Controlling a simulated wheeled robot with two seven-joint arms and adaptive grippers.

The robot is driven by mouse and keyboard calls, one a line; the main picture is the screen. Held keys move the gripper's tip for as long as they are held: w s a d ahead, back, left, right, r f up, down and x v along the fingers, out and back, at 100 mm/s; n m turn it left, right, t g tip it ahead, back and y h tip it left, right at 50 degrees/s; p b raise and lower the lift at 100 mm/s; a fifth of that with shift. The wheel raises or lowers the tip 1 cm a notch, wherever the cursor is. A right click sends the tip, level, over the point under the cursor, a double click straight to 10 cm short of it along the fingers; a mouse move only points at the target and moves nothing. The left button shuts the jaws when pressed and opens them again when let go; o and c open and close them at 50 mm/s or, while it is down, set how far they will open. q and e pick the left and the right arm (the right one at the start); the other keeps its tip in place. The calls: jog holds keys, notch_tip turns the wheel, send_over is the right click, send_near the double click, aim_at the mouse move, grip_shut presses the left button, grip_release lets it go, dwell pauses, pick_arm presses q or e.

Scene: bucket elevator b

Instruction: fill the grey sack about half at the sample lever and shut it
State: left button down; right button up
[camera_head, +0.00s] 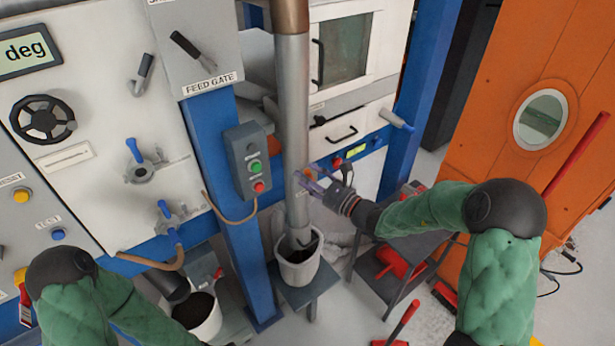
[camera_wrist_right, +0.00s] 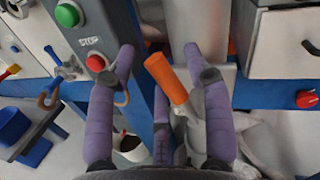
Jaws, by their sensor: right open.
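An orange-handled lever (camera_wrist_right: 166,78), which looks like the sample lever, sits on the grey pipe. My right gripper (camera_head: 322,187) is open beside the pipe. In the right wrist view its purple fingers stand either side of the orange handle, without clearly touching it. A light grey container (camera_head: 299,272) with dark contents stands under the pipe's lower end on a small stool. I cannot tell whether it is the sack. A pale, crumpled, sack-like shape (camera_head: 336,252) lies behind it, partly hidden.
A start-stop box (camera_head: 250,162) hangs on the blue post (camera_head: 226,165). Another pail (camera_head: 202,314) with dark material stands at lower left. A dark side table (camera_head: 392,262) with red things on it and an orange cabinet (camera_head: 535,120) are at right.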

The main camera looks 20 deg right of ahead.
jog(key=v, duration=1.1)
jog(key=shift+s+d, duration=0.15)
jog(key=shift+s, duration=0.1)
dwell(1.5)
